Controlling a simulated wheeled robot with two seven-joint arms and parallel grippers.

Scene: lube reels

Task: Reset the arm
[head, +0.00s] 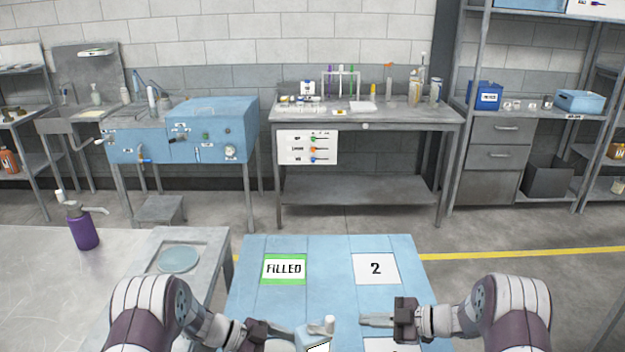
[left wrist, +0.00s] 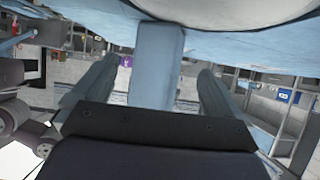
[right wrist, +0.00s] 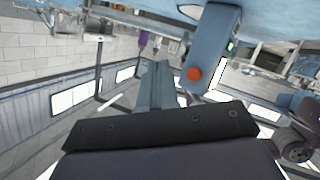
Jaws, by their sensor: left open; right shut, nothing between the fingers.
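My right gripper (head: 376,320) is shut and empty over the light blue work surface, its fingers pointing left in the head view. Its closed fingers (right wrist: 158,84) fill the middle of the right wrist view. My left gripper (head: 288,335) is at the bottom of the head view, beside a light blue reel-like device (head: 316,335) with a pale knob on top. In the left wrist view, the left fingers are open, with the device's blue post (left wrist: 157,62) between them. Whether they touch it is hard to tell. The device (right wrist: 215,45) shows an orange-red button in the right wrist view, beside the shut fingers.
The blue work surface (head: 320,253) bears a green-edged FILLED card (head: 284,268) and a card marked 2 (head: 376,268). A purple bottle (head: 84,232) stands on the left table. A blue machine (head: 215,130), workbench and shelves line the back wall, beyond open floor.

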